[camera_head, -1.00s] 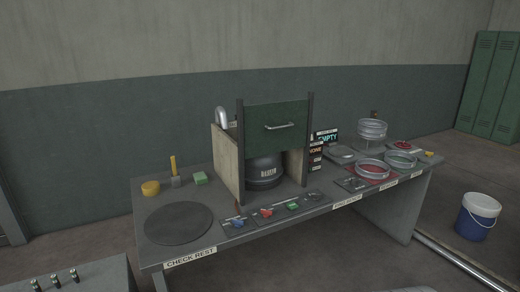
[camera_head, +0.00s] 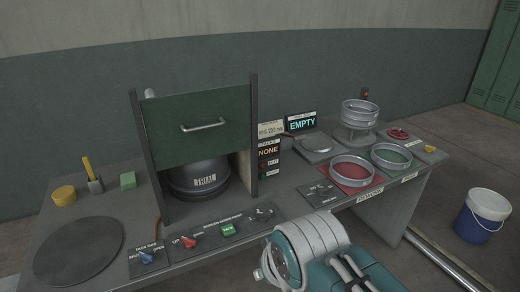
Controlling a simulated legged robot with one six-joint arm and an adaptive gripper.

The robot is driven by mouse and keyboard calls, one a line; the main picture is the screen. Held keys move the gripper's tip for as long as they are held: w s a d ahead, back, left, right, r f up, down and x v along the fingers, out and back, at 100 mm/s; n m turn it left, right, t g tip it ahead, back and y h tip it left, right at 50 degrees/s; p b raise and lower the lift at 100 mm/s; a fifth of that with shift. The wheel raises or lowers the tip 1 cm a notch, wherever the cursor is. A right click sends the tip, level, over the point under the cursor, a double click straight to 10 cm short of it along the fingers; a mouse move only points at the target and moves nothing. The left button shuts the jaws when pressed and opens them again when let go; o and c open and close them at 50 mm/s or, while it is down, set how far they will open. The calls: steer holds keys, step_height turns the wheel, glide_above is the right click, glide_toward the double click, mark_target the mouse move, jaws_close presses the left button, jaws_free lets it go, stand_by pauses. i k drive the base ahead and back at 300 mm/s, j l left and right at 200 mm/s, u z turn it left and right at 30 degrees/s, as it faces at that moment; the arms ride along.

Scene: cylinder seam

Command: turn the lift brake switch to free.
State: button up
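A row of controls lies along the bench front. It has a blue knob (camera_head: 146,257) on a plate with a word like "OPEN", a red knob (camera_head: 188,242) on a plate lettered something like "LIFT", a green button (camera_head: 228,229), and a small dark switch (camera_head: 263,213). Another dark control plate (camera_head: 322,194) lies farther right. The lettering is too small to tell which one is the lift brake switch or how it is set. My white and teal arm shows at the bottom, in front of the bench. My gripper's fingers do not show.
A green shutter (camera_head: 197,123) with a handle hangs above a dark drum (camera_head: 200,178) marked "TRIAL". Signs read "NONE" (camera_head: 268,153) and "EMPTY" (camera_head: 302,123). Round sieves stand on a red mat (camera_head: 375,191) and a green mat (camera_head: 407,165). A bucket (camera_head: 483,216) stands right.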

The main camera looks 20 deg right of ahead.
mark_target(428, 148)
steer(key=k+l+u, duration=0.1)
steer(key=l, duration=1.6)
steer(key=i, duration=0.65)
steer(key=l+z, duration=0.1)
steer(key=z, duration=1.4)
steer(key=k+l, duration=0.05)
